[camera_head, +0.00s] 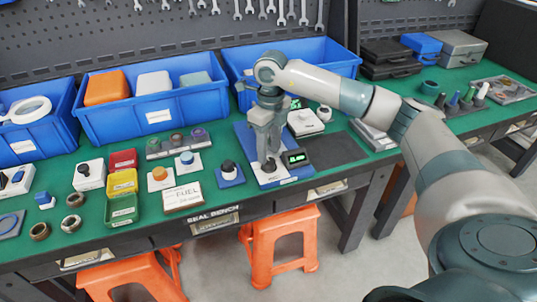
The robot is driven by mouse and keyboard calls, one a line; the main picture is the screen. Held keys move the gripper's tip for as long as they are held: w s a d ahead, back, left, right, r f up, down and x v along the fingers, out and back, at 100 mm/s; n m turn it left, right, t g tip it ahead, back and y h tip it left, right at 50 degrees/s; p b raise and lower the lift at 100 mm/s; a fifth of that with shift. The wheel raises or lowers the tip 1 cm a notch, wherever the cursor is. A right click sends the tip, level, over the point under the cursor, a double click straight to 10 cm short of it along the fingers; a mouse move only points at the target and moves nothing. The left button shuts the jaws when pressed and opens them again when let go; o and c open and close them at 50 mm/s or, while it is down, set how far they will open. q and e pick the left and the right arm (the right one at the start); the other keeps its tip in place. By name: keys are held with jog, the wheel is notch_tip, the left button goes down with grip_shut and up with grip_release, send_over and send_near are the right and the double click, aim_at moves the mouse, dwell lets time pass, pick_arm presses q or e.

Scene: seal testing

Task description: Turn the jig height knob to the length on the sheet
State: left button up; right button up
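The jig is a blue plate (248,141) on the green bench, with a white front block (267,178) that carries a small dark knob (269,166). A small black display (297,157) with green digits sits just right of the knob; the digits are too small to read. My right gripper (268,158) points straight down at the knob, its fingertips at or just above it. I cannot tell whether the fingers grip it. A white sheet (183,196) marked "FUEL" lies to the left; its smaller text is unreadable. My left gripper is not in view.
A black knob on a blue pad (229,175) stands close left of the jig. White blocks with orange (160,177) and blue (188,162) tops stand further left. Blue bins (155,115) line the back. A dark mat (345,153) to the right is bare.

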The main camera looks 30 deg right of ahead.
aim_at(269, 160)
notch_tip(269, 160, down, 2)
jog(key=shift+f, duration=0.55)
jog(key=shift+a, duration=0.1)
jog(key=c, duration=0.8)
